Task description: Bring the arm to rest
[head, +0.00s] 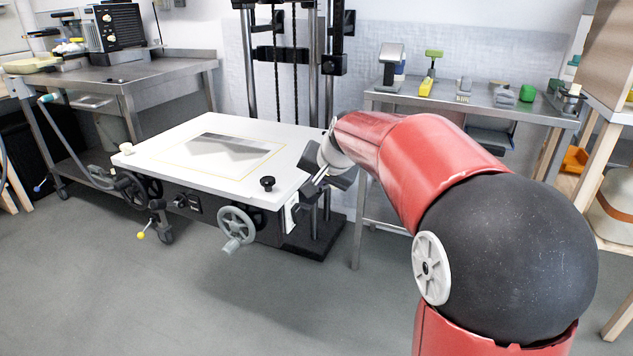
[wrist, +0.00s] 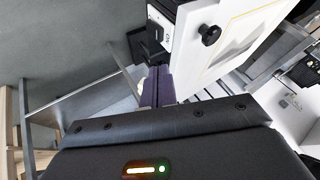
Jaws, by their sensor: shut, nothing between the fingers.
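My red and black arm reaches in from the right in the head view, bent, with its end low beside the right edge of the enlarger's white baseboard (head: 140,158). My gripper (head: 303,200) is partly hidden there by the wrist and the board edge. In the wrist view my gripper (wrist: 156,86) shows its two dark fingers together, with nothing between them. The white baseboard (wrist: 240,15) lies just beyond them in that view. Whether the fingers touch the enlarger I cannot tell.
A grey handwheel (head: 236,226) and a black knob (head: 267,183) sit at the board's front. Steel columns (head: 313,70) rise behind it. A steel bench (head: 470,104) with small tools stands behind my arm. The floor (head: 300,310) in front is clear.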

